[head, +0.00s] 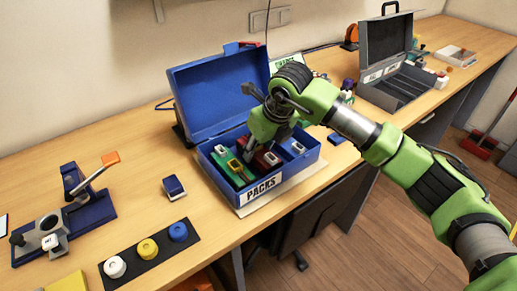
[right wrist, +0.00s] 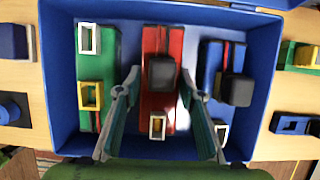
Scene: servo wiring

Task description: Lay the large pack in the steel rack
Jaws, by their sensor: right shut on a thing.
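My right gripper (right wrist: 160,75) reaches down into the blue box labelled PACKS (head: 262,192). Its fingers are shut on the red pack (right wrist: 157,105), one on each long side. The red pack has a dark block and a pale square loop on top, and seems to be still inside the box. A green pack (right wrist: 97,65) with a white and a yellow loop lies left of it, and a blue pack (right wrist: 213,60) lies right. In the head view my gripper (head: 250,150) hides much of the red pack. The grey steel rack (head: 396,90) stands open at the back right with empty slots visible. My left gripper is out of view.
The blue box's raised lid (head: 220,90) stands behind it. A dark strip with white, yellow and blue rings (head: 149,249) and a blue stand (head: 75,200) are at the left. Small parts lie between box and rack. The table's front edge runs close to the box.

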